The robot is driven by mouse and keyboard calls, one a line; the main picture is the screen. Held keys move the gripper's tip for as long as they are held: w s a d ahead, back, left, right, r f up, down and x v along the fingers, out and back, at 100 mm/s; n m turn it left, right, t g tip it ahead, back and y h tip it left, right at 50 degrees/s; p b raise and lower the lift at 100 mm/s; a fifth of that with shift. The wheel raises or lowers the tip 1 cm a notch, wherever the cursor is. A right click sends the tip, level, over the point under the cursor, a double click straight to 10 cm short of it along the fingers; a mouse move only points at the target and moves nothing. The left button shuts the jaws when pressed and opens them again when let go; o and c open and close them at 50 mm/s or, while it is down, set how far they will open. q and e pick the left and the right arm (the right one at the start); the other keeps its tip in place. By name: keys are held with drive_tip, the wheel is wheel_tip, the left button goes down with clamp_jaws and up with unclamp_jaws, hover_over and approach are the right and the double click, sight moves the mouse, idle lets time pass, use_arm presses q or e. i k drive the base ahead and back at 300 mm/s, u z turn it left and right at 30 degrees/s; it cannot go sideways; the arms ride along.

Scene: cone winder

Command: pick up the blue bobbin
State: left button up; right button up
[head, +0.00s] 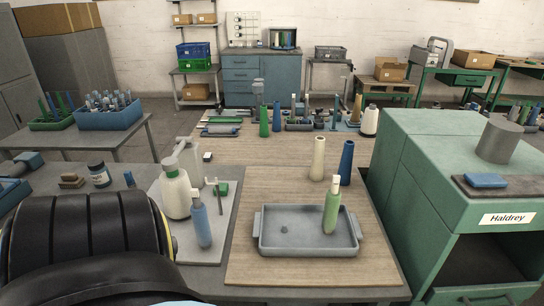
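A darker blue cone-shaped bobbin (346,163) stands upright behind the grey tray, beside a cream one (318,158). Neither of my grippers shows. A large black ribbed part at the lower left looks like part of my arm.
A green cabinet (406,165) labelled Haldrey borders the table's right side. More cones and trays stand at the table's far end. The table's middle (260,170) is clear.

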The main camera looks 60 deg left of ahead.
sight(198, 210)
drive_tip(key=z, duration=0.75)
drive_tip(key=k, duration=0.95)
drive_tip(key=u, duration=1.55)
drive_tip(key=i, duration=0.5)
